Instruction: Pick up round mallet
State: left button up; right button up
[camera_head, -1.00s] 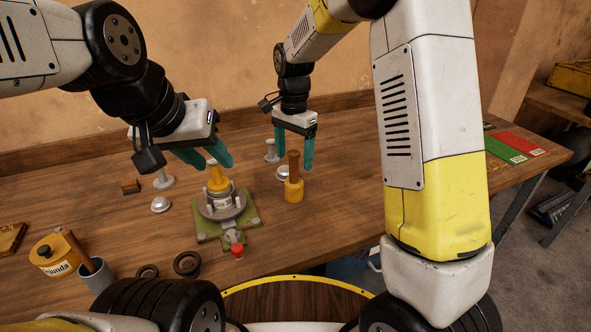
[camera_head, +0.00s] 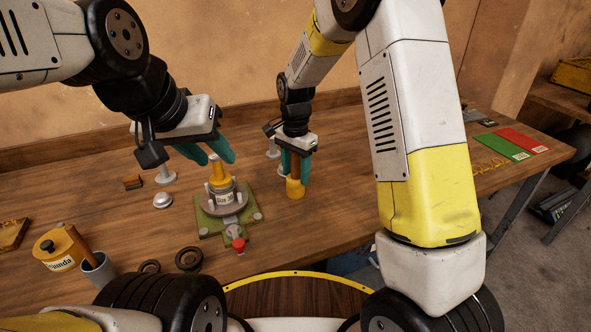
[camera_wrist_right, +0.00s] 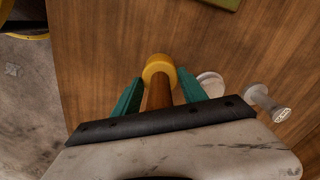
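The round mallet (camera_head: 295,189) stands on its yellow round head on the wooden table, its brown handle pointing up. It also shows in the right wrist view (camera_wrist_right: 159,70), with the handle running between the fingers. My right gripper (camera_head: 296,180) is lowered from above around the handle, one teal finger on each side. In the right wrist view my right gripper (camera_wrist_right: 158,90) is open, with gaps visible between fingers and handle.
A green-based fixture (camera_head: 229,214) with a yellow-topped hub stands left of the mallet. A yellow tin (camera_head: 56,251), a grey cup (camera_head: 98,271) and black rings (camera_head: 188,259) are at front left. Silver pieces (camera_wrist_right: 264,101) stand close beside the mallet.

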grip_shut()
jog(key=shift+r, duration=0.2)
